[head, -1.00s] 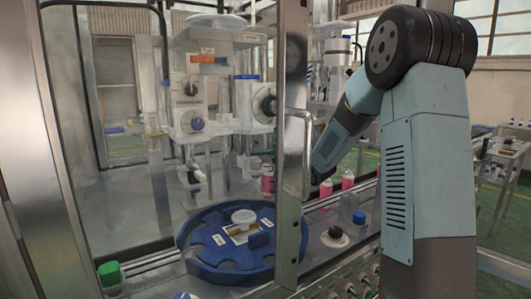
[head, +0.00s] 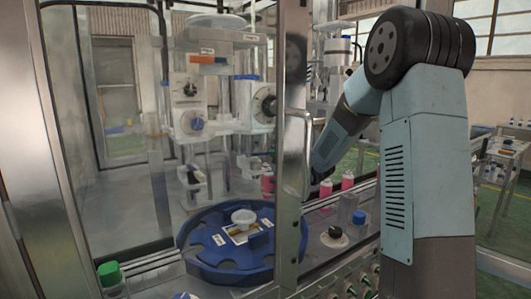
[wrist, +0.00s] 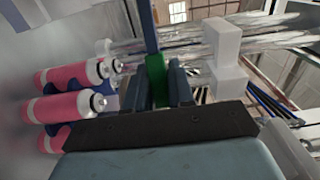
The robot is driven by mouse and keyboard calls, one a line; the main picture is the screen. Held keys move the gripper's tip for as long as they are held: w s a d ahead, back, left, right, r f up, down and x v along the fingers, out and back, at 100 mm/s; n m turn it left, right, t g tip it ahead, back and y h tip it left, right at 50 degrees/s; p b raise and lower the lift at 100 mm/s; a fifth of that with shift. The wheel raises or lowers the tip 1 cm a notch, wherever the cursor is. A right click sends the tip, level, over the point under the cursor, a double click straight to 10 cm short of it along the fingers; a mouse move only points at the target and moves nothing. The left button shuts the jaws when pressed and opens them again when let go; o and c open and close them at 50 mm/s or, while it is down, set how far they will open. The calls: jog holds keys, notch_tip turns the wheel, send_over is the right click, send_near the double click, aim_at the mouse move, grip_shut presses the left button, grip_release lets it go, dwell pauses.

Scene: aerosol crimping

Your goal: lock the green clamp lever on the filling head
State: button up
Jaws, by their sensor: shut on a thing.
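In the wrist view, a bright green piece (wrist: 155,76), which looks like the green clamp lever, sits between the fingers of my gripper (wrist: 157,86). The fingers are shut on it. A dark blue bar (wrist: 148,25) rises above the green piece toward the top of the picture. The lever's pivot and its full angle are hidden, so I cannot tell whether it is locked. In the head view, my gripper and the lever are hidden behind the steel door frame, and I cannot pick out the filling head for sure.
Pink cans (wrist: 60,108) stand close to the left of my gripper in the wrist view. A white block (wrist: 222,40) and clear tubes are on the right. In the head view, a blue turntable (head: 205,262) sits behind the steel door frame (head: 292,130) with its handle (head: 306,150).

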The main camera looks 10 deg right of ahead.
jog(key=shift+s+f, duration=0.1)
jog(key=shift+s, duration=1.3)
jog(key=shift+s+a, duration=0.15)
jog(key=shift+s, duration=0.5)
jog(key=shift+s+a, duration=0.15)
jog(key=shift+s, duration=0.5)
